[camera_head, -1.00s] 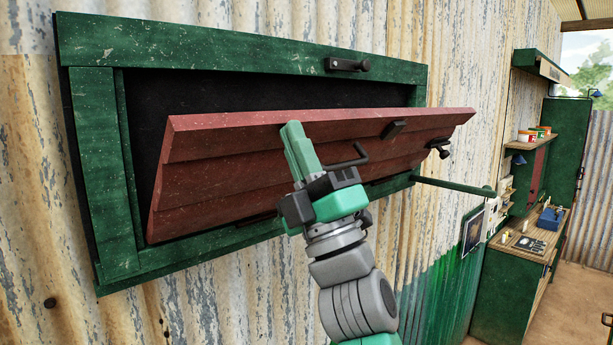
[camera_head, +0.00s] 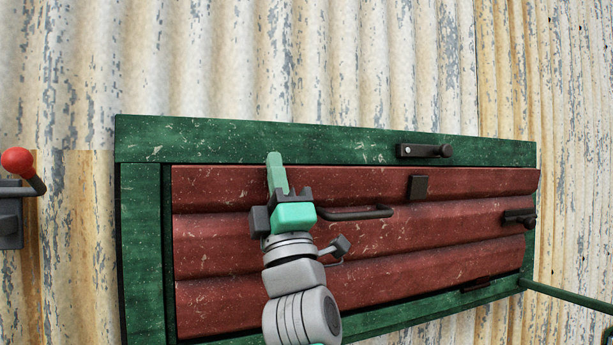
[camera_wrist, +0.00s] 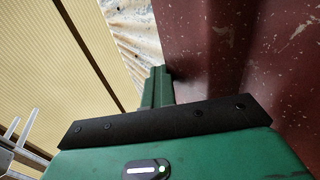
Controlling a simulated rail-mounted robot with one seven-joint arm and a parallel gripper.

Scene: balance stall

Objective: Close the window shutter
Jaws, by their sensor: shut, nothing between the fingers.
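The red slatted window shutter (camera_head: 430,235) stands nearly upright in its green frame (camera_head: 260,139) in the head view. It fills most of the opening, and its right end overlaps the frame's right side. A dark handle (camera_head: 352,213) and a small dark block (camera_head: 418,187) are on its face. A dark latch (camera_head: 424,151) is on the frame's top rail. My gripper (camera_head: 276,172) is shut and empty, fingers pointing up in front of the shutter's upper left part. In the wrist view the fingers (camera_wrist: 157,88) are together beside the red shutter (camera_wrist: 240,50); contact is unclear.
Corrugated wall (camera_head: 300,60) surrounds the frame. A lever with a red knob (camera_head: 18,161) is on the wall at the far left. A green rod (camera_head: 570,294) sticks out at the lower right. A dark knob (camera_head: 518,217) is at the shutter's right end.

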